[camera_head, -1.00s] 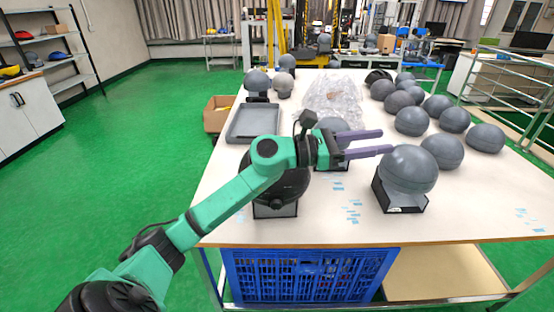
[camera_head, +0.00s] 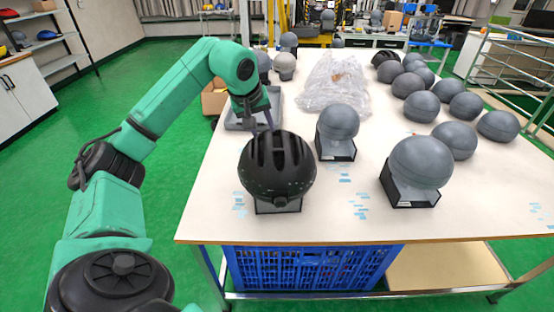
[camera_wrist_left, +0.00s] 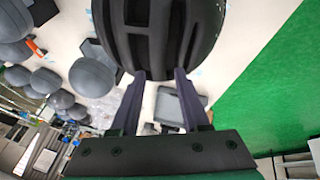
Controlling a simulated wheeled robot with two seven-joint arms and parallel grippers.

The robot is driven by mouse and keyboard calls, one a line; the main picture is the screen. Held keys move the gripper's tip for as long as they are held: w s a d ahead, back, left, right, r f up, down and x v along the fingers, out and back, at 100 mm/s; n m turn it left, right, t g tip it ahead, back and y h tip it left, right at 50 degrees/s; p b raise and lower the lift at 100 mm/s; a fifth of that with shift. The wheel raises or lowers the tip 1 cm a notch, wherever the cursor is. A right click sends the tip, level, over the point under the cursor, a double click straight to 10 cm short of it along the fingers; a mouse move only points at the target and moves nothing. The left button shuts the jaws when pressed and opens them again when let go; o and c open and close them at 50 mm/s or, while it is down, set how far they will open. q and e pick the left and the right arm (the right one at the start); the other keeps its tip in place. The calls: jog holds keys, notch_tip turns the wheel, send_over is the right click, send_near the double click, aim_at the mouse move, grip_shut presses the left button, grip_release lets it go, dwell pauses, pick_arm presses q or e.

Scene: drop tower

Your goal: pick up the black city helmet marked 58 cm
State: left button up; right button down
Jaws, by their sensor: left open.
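A black vented helmet (camera_head: 277,168) sits on a dark stand at the front left of the table. No size mark on it can be read. My left gripper (camera_head: 262,124) is just behind it in the head view, fingers pointing down, with the tips partly hidden by the helmet. In the left wrist view the helmet (camera_wrist_left: 158,30) fills the top middle. The two fingers (camera_wrist_left: 160,76) are spread apart with their tips at its near edge; I cannot tell whether they touch it. My right gripper is not in view.
Grey balls on stands (camera_head: 338,122) (camera_head: 420,162) stand to the right of the helmet. Several more grey balls and another black helmet (camera_head: 386,57) are further back. A grey tray (camera_head: 233,122) and clear plastic wrap (camera_head: 333,84) lie behind. The table's front edge is clear.

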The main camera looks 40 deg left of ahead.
aim_at(268, 137)
pick_arm(q)
jog(key=x, duration=0.4)
jog(key=shift+w+d+f+p, duration=0.1)
jog(key=shift+w+f+p, duration=0.05)
jog(key=shift+w+p, duration=0.2)
jog(key=shift+s, duration=0.1)
grip_shut()
dwell(0.8)
